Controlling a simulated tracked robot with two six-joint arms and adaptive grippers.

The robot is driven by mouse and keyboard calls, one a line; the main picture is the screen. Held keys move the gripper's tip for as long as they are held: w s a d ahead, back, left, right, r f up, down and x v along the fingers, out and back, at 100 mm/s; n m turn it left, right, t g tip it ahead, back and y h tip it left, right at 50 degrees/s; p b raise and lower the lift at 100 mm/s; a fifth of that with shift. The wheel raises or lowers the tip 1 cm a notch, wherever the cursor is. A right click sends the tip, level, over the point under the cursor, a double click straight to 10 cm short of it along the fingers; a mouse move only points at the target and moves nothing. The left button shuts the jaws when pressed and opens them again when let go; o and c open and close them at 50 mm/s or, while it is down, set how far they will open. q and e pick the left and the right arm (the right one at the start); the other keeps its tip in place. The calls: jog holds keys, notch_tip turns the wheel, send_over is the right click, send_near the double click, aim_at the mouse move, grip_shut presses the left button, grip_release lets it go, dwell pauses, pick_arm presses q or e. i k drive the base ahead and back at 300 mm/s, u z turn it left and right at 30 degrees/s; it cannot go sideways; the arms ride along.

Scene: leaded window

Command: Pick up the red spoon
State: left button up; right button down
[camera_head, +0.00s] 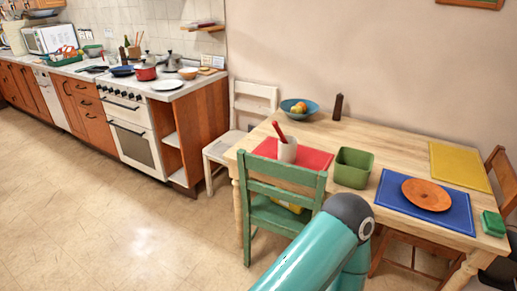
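A red spoon (278,131) stands tilted in a white cup (287,150), its red end sticking up above the rim. The rest of the spoon is hidden inside the cup. The cup stands on a red placemat (312,157) at the left part of the wooden table. A teal arm link of mine with a dark joint reaches up at the bottom middle, in front of the table. No gripper fingers show in this view.
The wooden table (385,140) also holds a green square container (352,167), a blue bowl of fruit (298,107), a dark pepper mill (338,107) and an orange plate (427,194) on a blue mat. A green chair (283,190) stands before it. Floor at left is clear.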

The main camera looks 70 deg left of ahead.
aim_at(276, 124)
jog(key=u, duration=0.4)
jog(key=k, duration=0.2)
jog(key=u, duration=1.1)
jog(key=i, duration=1.05)
jog(key=z, duration=0.05)
